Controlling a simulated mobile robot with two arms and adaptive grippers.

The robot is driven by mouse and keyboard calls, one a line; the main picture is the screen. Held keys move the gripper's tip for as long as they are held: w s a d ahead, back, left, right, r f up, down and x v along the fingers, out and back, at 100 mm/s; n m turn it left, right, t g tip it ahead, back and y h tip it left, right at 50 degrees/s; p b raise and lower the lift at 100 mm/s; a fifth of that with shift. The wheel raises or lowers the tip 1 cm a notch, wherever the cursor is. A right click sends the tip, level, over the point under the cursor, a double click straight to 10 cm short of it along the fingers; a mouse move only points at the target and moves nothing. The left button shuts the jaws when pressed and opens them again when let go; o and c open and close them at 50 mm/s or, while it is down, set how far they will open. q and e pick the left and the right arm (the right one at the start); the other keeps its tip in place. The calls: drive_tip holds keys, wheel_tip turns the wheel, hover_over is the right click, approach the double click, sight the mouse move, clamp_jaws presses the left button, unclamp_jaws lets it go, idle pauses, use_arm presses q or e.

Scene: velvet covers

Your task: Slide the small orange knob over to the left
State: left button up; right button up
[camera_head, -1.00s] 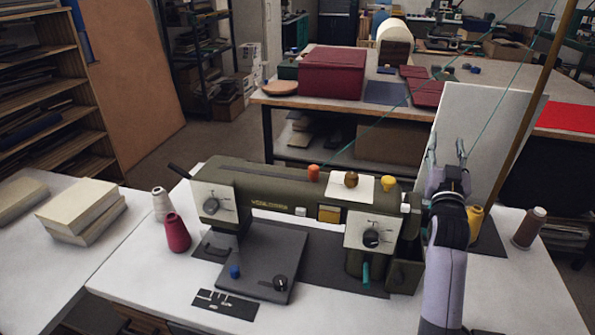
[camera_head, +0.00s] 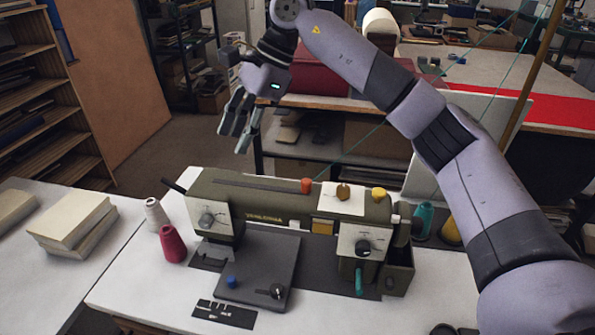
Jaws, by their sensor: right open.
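The small orange knob (camera_head: 307,185) stands on top of the olive sewing machine (camera_head: 262,206), at the right end of a dark slot (camera_head: 250,184) that runs leftward along the top. My right gripper (camera_head: 238,142) is open and empty, fingers pointing down. It appears up and to the left of the knob, above the machine's left half, and touches nothing that I can see. My right arm crosses the upper right of the view. My left gripper is not in view.
A brown knob (camera_head: 343,191) and a yellow knob (camera_head: 379,194) stand right of the orange one. A white cone (camera_head: 155,213) and a red cone (camera_head: 172,244) stand left of the machine. A thin green thread runs up from near the orange knob. The table (camera_head: 130,288) is clear at front left.

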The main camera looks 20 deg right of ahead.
drive_tip(key=d+r+h, duration=0.1)
drive_tip(key=d+h, duration=0.5)
drive_tip(key=d, duration=0.8)
hover_over(306, 180)
wheel_tip(306, 180, down, 6)
drive_tip(key=shift+m+g, duration=0.4)
wheel_tip(306, 180, down, 11)
drive_tip(key=shift+f+p, duration=0.1)
drive_tip(key=shift+p, duration=0.75)
clamp_jaws()
